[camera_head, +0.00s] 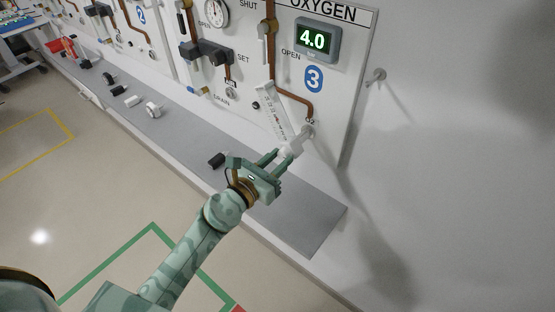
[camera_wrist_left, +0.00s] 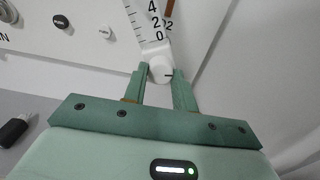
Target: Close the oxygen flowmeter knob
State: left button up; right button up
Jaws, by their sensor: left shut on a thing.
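The white oxygen flowmeter knob (camera_wrist_left: 161,72) sits at the foot of the flowmeter tube in the left wrist view, with a dark mark on its right side. The flowmeter tube (camera_head: 272,112) is clear with a scale and stands on panel 3; its lower scale (camera_wrist_left: 147,22) shows above the knob in the wrist view. My left gripper (camera_head: 285,156) reaches up to the knob, and its two green fingers (camera_wrist_left: 160,84) are shut on it, one at each side. The fingers partly hide the knob in the head view. My right gripper is not in view.
The oxygen panel has a green display (camera_head: 314,40) reading 4.0 and a copper pipe (camera_head: 290,95). A grey ledge (camera_head: 310,225) runs below, with a black piece (camera_head: 216,160) and a white ring-shaped piece (camera_head: 153,109) on it. A wall hook (camera_head: 376,76) sticks out at the right.

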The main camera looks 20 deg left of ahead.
pick_arm(q)
jog(key=n+p, duration=0.1)
jog(key=n, duration=0.3)
jog(key=shift+n+p, duration=0.3)
jog(key=shift+p, duration=0.1)
jog(key=n+p, duration=0.1)
jog(key=n, duration=0.5)
jog(key=shift+r+p, duration=0.1)
jog(key=shift+p, duration=0.3)
jog(key=n+p, duration=0.2)
jog(key=n, duration=0.3)
jog(key=shift+d+n, duration=0.1)
jog(key=shift+n, duration=0.3)
jog(key=n+p, duration=0.2)
jog(key=n, duration=0.2)
jog(key=shift+n, duration=0.7)
jog(key=o, duration=1)
jog(key=shift+s, duration=0.15)
